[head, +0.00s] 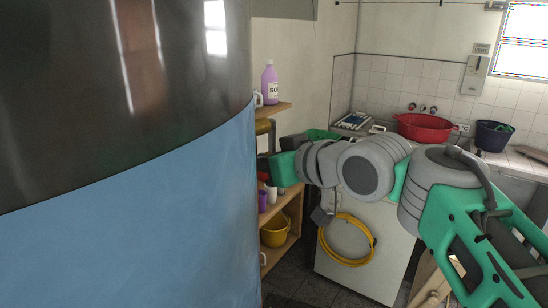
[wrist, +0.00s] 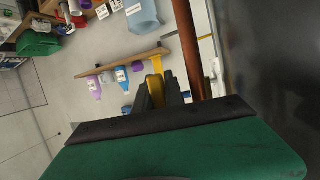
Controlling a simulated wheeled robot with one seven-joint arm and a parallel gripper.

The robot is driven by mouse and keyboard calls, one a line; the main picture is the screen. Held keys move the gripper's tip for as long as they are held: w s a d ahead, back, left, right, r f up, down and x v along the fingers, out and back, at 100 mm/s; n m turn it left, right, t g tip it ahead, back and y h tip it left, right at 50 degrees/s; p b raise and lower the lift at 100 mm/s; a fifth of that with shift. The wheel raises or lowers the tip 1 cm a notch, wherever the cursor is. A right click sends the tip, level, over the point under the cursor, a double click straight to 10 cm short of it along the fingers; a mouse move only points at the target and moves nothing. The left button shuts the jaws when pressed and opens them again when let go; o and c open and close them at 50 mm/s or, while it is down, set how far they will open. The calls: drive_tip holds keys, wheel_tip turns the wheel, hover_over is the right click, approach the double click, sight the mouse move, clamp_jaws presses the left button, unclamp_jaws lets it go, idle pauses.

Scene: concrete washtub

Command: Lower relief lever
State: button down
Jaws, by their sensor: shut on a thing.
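A yellow piece, apparently the relief lever, shows between the two dark fingers of my gripper (wrist: 158,92) in the wrist view (wrist: 156,88). My gripper is shut on it. In the head view my gripper (head: 263,143) is beside the right edge of the big tank (head: 130,200), dark above and blue below. A small yellow part (head: 263,127) shows just above the fingers there. The tank hides whatever the lever is fixed to, so its angle cannot be told. A reddish-brown pipe (wrist: 190,45) runs close beside the fingers in the wrist view.
A wooden shelf (head: 272,110) holds a purple bottle (head: 269,84) close to my gripper. A lower shelf holds a yellow bucket (head: 275,232). A white appliance (head: 360,250) with a yellow hose (head: 347,240) stands behind my arm. A red basin (head: 424,127) is at the back.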

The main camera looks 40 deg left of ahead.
drive_tip(key=shift+r, duration=0.1)
drive_tip(key=c, duration=1.5)
unclamp_jaws()
drive_tip(key=shift+s, duration=0.1)
drive_tip(key=shift+o, duration=0.5)
drive_tip(key=shift+d, duration=0.1)
drive_tip(key=v, duration=0.7)
drive_tip(key=shift+d, duration=0.4)
drive_tip(key=shift+r, duration=0.1)
